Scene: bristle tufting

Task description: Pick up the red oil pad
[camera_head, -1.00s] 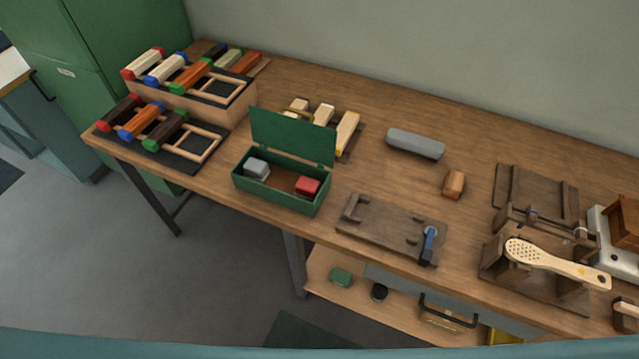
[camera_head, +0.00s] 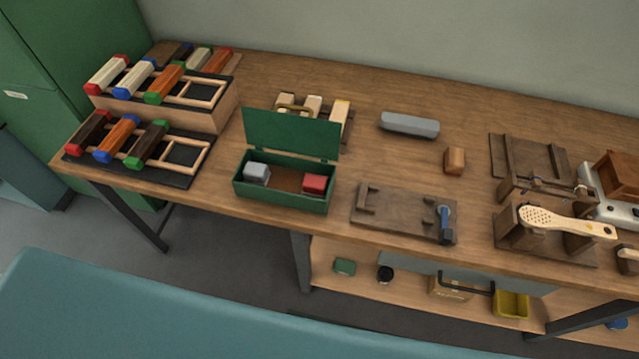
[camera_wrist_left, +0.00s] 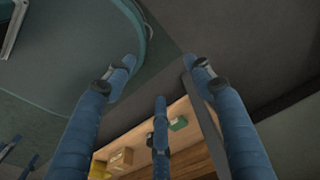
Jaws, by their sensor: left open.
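The red oil pad (camera_head: 315,184) is a small red block in the right part of an open green metal box (camera_head: 284,199) on the workbench. A grey block (camera_head: 257,172) sits in the left part of the same box. The box's lid (camera_head: 291,133) stands up at the back. My left gripper (camera_wrist_left: 160,68) shows only in the left wrist view, with its blue fingers spread wide and nothing between them. It points toward the floor and the bench's lower shelf, away from the pad. My right gripper is in neither view.
Racks of coloured-end blocks (camera_head: 165,105) stand left of the box. A wooden fixture board (camera_head: 403,214) lies right of it, and a grey bar (camera_head: 410,124) behind. A perforated wooden brush (camera_head: 566,224) rests on a stand at right. The lower shelf (camera_head: 399,282) holds small items.

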